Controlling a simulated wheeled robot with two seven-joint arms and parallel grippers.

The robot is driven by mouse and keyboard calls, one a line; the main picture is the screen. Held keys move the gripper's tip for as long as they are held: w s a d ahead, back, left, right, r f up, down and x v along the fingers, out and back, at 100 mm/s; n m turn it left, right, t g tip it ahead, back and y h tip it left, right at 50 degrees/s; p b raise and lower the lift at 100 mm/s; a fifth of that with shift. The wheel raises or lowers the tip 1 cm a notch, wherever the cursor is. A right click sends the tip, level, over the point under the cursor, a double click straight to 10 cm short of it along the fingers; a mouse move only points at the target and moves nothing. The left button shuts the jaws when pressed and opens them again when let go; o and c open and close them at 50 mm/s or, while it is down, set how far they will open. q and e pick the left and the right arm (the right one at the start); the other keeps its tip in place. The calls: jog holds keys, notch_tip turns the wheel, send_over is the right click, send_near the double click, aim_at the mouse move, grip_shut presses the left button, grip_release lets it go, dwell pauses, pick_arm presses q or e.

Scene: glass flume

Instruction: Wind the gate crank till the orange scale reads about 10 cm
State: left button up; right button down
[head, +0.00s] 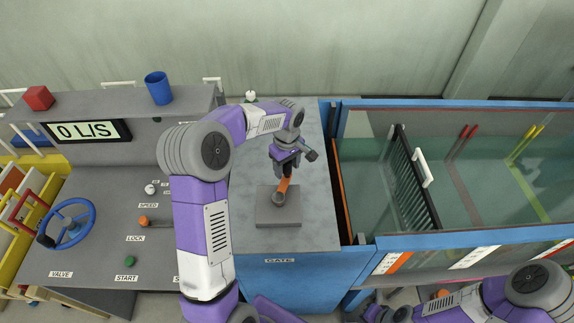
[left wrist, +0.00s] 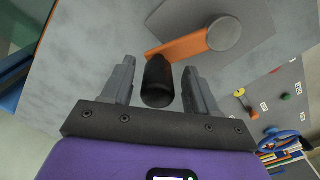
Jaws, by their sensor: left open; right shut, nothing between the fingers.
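The gate crank has an orange arm (head: 283,186) on a grey block (head: 278,212) on the bench marked GATE. Its orange arm (left wrist: 180,46) and black handle (left wrist: 158,80) show in the left wrist view. My left gripper (head: 282,168) is over the crank, open, with the handle between its fingers (left wrist: 158,90). Gaps show on both sides of the handle. An orange-and-white scale (head: 397,262) is on the flume's front; its reading is too small to tell. My right gripper (head: 376,312) is low at the bottom edge, partly cut off, shut and empty.
The glass flume (head: 470,240) with a dark grille (head: 414,178) is to the right. At left is a console with a blue valve wheel (head: 70,223), knobs and a display (head: 88,131).

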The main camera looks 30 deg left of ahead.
pick_arm(q)
jog(key=shift+w, duration=0.15)
jog(key=c, duration=0.4)
grip_shut()
jog(key=shift+a, duration=0.15)
